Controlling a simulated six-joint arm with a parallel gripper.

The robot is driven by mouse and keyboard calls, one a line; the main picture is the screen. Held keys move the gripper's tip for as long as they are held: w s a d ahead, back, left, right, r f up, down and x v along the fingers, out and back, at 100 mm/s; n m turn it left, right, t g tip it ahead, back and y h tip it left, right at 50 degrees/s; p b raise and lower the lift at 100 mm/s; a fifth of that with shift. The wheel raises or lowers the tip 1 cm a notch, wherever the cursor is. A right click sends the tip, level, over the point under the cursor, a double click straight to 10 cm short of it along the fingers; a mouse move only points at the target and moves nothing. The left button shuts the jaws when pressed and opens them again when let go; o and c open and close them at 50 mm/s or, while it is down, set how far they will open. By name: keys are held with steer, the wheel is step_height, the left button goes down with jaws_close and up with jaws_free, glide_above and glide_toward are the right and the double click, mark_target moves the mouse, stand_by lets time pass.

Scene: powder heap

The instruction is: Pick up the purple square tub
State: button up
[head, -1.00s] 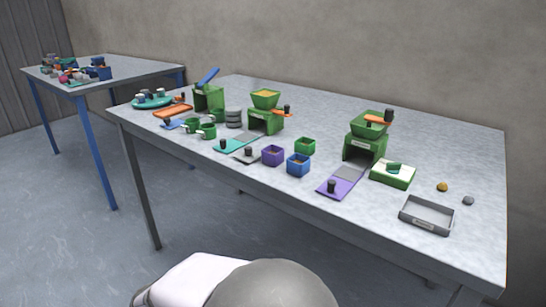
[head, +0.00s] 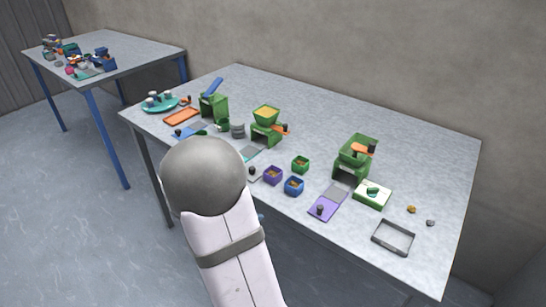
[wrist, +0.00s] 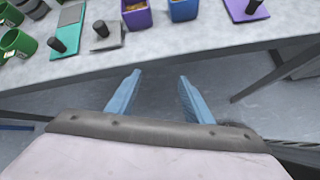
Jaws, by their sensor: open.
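The purple square tub (head: 272,175) stands upright on the table near its front edge, with brown powder inside. It also shows at the top of the wrist view (wrist: 137,16), cut off by the frame edge. A blue tub (head: 293,186) stands just to its right and a green tub (head: 300,164) behind it. My gripper (wrist: 158,78) is open and empty in the wrist view, its two blue fingers apart over the floor in front of the table edge. The tub lies beyond the fingertips, not between them. In the head view my arm hides most of the gripper.
A grey plate with a dark knob (wrist: 103,34) is left of the tub. A purple plate with a knob (head: 322,208) is to the right. Green hopper machines (head: 353,158) stand behind. A grey tray (head: 393,238) sits at the right, with bare tabletop around it.

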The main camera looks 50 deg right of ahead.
mark_target(268, 175)
steer(key=d+r+n, duration=0.1)
steer(key=w+d+r+n+h+p, duration=0.1)
steer(key=d+r, duration=0.1)
steer(key=w+d+r+n, duration=0.1)
steer(key=d, duration=0.1)
steer(key=shift+w+d+r+n+t+h+p, duration=0.1)
steer(key=shift+d+r+n+t+h+p, duration=0.2)
steer(key=shift+h+p, duration=0.1)
steer(key=shift+d+f+h+b, duration=0.3)
steer(key=shift+h+b, duration=0.4)
steer(key=shift+b, duration=0.55)
steer(key=shift+d+r+h+b, duration=0.1)
steer(key=shift+d+h+b, duration=0.1)
steer(key=shift+h+b, duration=0.3)
steer(key=shift+r, duration=0.25)
steer(key=shift+r+p+x, duration=0.15)
steer(key=shift+p+x, duration=0.25)
steer(key=shift+x, duration=1.45)
steer(key=shift+r+p+x, duration=0.1)
steer(key=shift+p+x, duration=0.3)
steer(key=shift+x, duration=1.5)
steer(key=shift+s, duration=0.2)
steer(key=c, duration=0.8)
